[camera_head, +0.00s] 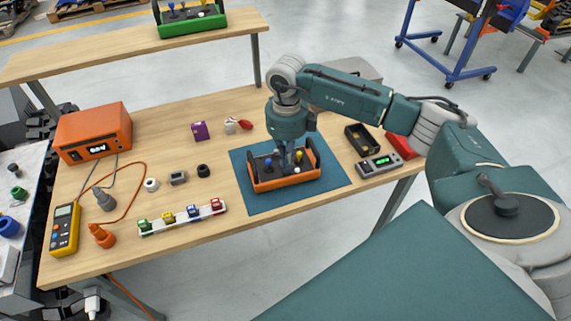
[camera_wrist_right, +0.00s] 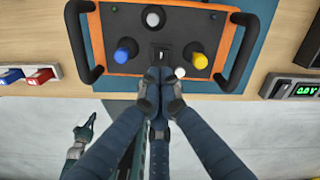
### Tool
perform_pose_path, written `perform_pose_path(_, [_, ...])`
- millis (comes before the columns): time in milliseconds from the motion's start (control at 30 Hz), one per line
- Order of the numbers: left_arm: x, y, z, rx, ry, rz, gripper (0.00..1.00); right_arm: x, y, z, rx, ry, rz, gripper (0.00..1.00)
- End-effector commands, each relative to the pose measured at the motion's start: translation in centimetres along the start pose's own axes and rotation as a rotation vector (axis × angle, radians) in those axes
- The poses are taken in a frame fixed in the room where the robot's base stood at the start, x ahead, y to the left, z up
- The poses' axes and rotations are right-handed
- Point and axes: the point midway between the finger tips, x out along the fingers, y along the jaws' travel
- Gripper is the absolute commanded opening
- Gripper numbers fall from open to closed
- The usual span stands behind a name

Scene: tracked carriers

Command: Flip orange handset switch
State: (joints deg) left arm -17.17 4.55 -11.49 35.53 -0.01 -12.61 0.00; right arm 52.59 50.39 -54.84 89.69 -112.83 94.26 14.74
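The orange handset (camera_head: 286,184) lies on a blue mat on the bench, with black handles at both ends. In the right wrist view the handset (camera_wrist_right: 112,12) shows a blue knob (camera_wrist_right: 124,53), a yellow knob (camera_wrist_right: 198,61) and a black switch plate (camera_wrist_right: 162,52) between them. My right gripper (camera_wrist_right: 159,74) points at the handset, its fingertips together at the edge of the switch plate beside a white button. Its fingers look shut with nothing held; I cannot tell whether they touch the switch. A teal gripper, likely my left (camera_wrist_right: 84,130), shows small below.
The blue mat (camera_head: 335,172) surrounds the handset. A small meter (camera_head: 378,164) and black tray (camera_head: 361,140) stand to its right. A rack of coloured switches (camera_head: 182,217) lies to its left. An orange power supply (camera_head: 93,134) and yellow multimeter (camera_head: 65,229) are farther left.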

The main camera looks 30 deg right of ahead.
Motion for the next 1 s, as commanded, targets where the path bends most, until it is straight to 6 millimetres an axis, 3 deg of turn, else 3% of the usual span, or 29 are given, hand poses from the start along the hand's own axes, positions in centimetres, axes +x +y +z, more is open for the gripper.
perform_pose_path(533, [-2.9, -0.1, -0.3, 0.000, 0.000, 0.000, 0.00, -4.7, 0.0, 0.1, 0.000, -0.002, -0.001, 0.00])
perform_pose_path(1000, [-2.9, -0.1, -0.2, -0.001, 0.000, -0.001, 0.00, -4.8, 0.0, 0.0, 0.000, -0.002, -0.001, 0.00])
